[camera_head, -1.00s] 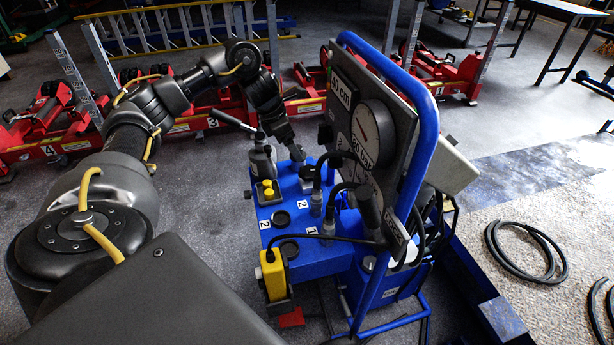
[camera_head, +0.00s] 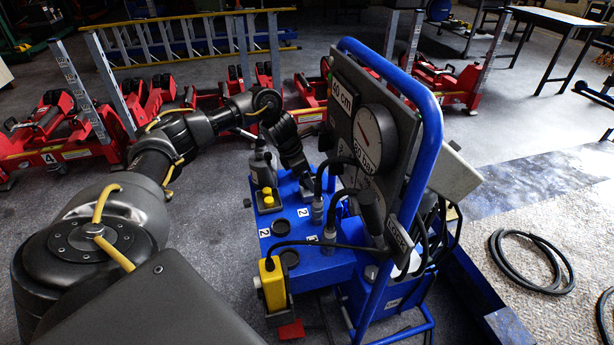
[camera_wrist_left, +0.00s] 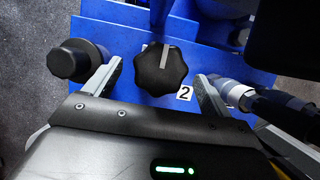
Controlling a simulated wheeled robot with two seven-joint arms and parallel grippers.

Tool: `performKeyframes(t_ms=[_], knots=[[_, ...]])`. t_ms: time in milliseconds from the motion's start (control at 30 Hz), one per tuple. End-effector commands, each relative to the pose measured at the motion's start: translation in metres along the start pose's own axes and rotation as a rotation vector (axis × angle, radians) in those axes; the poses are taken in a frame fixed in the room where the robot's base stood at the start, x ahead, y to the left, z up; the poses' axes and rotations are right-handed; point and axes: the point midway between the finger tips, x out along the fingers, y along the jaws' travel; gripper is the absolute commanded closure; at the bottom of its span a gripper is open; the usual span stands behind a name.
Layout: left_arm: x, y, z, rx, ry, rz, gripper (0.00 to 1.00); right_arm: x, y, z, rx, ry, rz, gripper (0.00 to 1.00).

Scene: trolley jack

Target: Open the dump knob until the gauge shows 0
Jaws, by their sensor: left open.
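A black star-shaped knob with a grey pointer line (camera_wrist_left: 160,70) sits on the blue pump unit (camera_head: 318,268), beside a "2" label, in the left wrist view. My left gripper (camera_wrist_left: 157,85) is open, one finger on each side of the knob with visible gaps. I cannot tell how deep the fingertips reach. In the head view my left gripper (camera_head: 303,172) is over the unit's far top edge and largely hides the knob. The round white gauge (camera_head: 375,138) stands on the grey panel, seen at a slant; its exact reading is too small to tell. My right gripper is out of view.
A black cylindrical fitting (camera_wrist_left: 76,62) lies left of the knob, and a hose connector (camera_wrist_left: 240,93) right of it. A pump lever (camera_head: 262,165), yellow cap (camera_head: 268,198) and blue frame tube (camera_head: 430,130) stand close by. Red jacks (camera_head: 60,140) line the floor behind.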

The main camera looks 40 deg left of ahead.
Motion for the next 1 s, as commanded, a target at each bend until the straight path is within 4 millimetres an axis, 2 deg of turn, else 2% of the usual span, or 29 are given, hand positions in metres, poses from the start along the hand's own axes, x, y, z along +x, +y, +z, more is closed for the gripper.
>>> performKeyframes(t_ms=[333,700,1000], knots=[[0.0047,0.0000,0.0000,0.000,0.000,0.000,0.17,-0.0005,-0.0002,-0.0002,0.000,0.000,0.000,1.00],[0.0043,0.0002,0.0000,-0.001,0.000,0.001,0.61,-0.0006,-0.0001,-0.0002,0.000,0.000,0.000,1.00],[0.0026,-0.0003,0.0008,-0.042,-0.001,0.018,0.61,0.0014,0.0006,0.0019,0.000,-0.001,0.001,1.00]])
